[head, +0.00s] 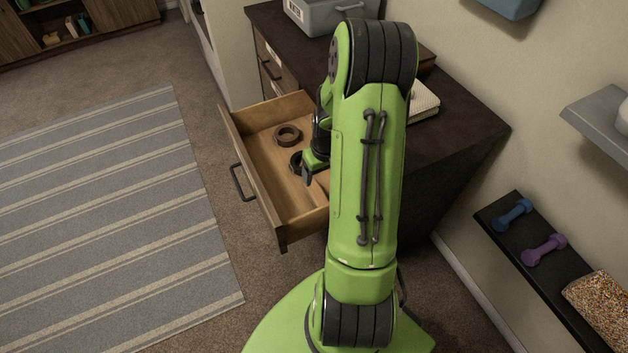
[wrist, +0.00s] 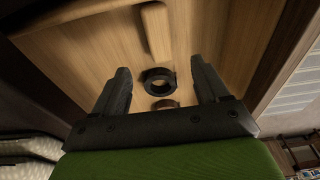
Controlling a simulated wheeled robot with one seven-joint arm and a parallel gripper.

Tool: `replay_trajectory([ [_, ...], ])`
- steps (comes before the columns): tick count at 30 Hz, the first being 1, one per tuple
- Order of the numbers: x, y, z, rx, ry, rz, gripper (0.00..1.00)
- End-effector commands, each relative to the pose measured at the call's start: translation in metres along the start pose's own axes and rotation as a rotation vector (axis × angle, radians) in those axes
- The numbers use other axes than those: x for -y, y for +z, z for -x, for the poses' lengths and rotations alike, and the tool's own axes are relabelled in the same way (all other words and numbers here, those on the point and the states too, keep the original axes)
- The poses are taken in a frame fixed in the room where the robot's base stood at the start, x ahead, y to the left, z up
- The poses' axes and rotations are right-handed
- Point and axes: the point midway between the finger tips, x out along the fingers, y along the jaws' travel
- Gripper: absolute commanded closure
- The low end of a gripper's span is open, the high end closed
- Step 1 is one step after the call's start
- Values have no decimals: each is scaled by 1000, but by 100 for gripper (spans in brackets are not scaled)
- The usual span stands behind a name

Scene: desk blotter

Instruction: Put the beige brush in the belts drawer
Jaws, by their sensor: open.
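The belts drawer (head: 238,148) is pulled open from the dark-topped cabinet. In it lie a coiled brown belt (head: 287,135) and a coiled black belt (head: 296,162). In the wrist view the black coil (wrist: 159,80) shows between my finger tips, with part of the brown coil (wrist: 165,104) close by. A long beige piece, which looks like the beige brush (wrist: 157,32), lies on the drawer floor beyond the black coil. My gripper (head: 309,174) is over the drawer, its jaws apart with nothing between them; it also shows in the wrist view (wrist: 160,78). My arm hides the drawer's right part.
The cabinet top (head: 455,125) holds a grey labelled box (head: 322,16) and a pale book (head: 424,100). A wall shelf with dumbbells (head: 513,214) is at the right. A striped rug (head: 110,220) covers open floor at the left.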

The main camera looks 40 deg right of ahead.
Motion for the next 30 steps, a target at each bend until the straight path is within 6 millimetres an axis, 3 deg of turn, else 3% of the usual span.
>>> replay_trajectory([
  [4, 37, -11, 62, -51, 34, 68, 26],
  [8, 88, 1, 134, -116, 54, 132, 26],
  [12, 138, 43, 204, -204, 39, 189, 26],
  [15, 162, 86, 240, -266, -1, 226, 26],
  [18, 174, 122, 259, -309, -48, 251, 26],
  [21, 178, 144, 266, -330, -81, 265, 26],
  [30, 178, 150, 267, -333, -90, 267, 26],
])
